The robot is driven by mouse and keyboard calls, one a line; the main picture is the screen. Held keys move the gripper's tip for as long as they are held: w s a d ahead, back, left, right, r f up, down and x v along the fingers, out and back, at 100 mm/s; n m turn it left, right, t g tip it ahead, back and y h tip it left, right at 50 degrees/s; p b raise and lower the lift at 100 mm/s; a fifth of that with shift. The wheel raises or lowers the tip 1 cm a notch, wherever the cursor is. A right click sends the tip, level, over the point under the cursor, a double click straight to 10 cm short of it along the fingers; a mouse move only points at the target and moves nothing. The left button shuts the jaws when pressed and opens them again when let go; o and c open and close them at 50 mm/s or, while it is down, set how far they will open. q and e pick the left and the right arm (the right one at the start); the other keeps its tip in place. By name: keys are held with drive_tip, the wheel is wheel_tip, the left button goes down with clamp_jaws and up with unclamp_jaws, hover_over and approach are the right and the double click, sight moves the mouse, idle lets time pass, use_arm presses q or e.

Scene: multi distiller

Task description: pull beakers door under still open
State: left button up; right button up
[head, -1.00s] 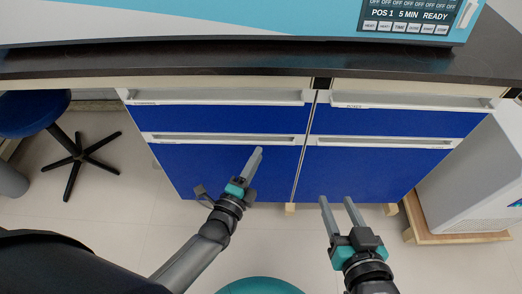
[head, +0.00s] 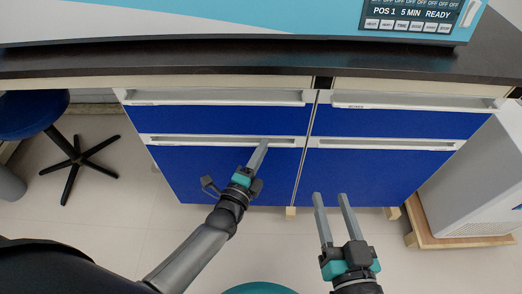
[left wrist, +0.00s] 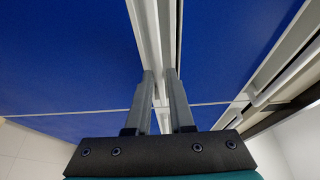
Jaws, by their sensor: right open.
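The blue lower-left cabinet door (head: 215,178) is under the counter that carries the still (head: 230,25). It looks shut, flush with the lower-right door. Its white handle (head: 190,139) runs along its top edge. My left gripper (head: 264,142) is at the right part of this handle. In the left wrist view its two fingers (left wrist: 160,73) lie on either side of the white handle strip (left wrist: 148,30); whether they press on it I cannot tell. My right gripper (head: 329,196) is open and empty, in front of the lower-right door (head: 375,175). The small front labels are too small to read.
Drawers, left (head: 215,120) and right (head: 400,122), sit above the doors and look shut. A blue stool (head: 35,112) stands at the left. A white appliance (head: 485,180) on a wooden base stands at the right. The floor before the cabinet is clear.

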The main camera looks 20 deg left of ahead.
use_arm(q)
clamp_jaws()
idle(1.2)
